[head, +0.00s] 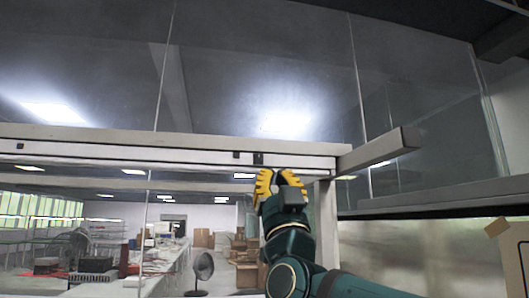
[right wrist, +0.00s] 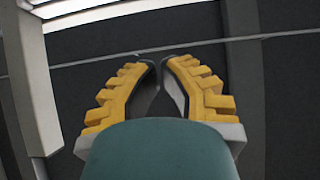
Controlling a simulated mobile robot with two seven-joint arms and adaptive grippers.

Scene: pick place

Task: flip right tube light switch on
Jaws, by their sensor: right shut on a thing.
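A long white tube light fixture (head: 190,155) runs across the head view under a grey beam. A small dark switch (head: 258,158) sits on its face near the right end, and another small dark part (head: 236,154) is just left of it. My right gripper (head: 280,174), with yellow ridged fingers, is raised just below and right of that switch. In the right wrist view its fingertips (right wrist: 160,62) are close together. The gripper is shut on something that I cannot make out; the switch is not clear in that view. I cannot tell whether the fingers touch the fixture. My left gripper is not in view.
Glass panels (head: 265,70) rise above the grey beam (head: 100,137). A grey bar (head: 385,150) juts out at the right, and a post (head: 326,220) stands right of my gripper. A fan (head: 202,270) and cardboard boxes (head: 247,262) are in the room beyond.

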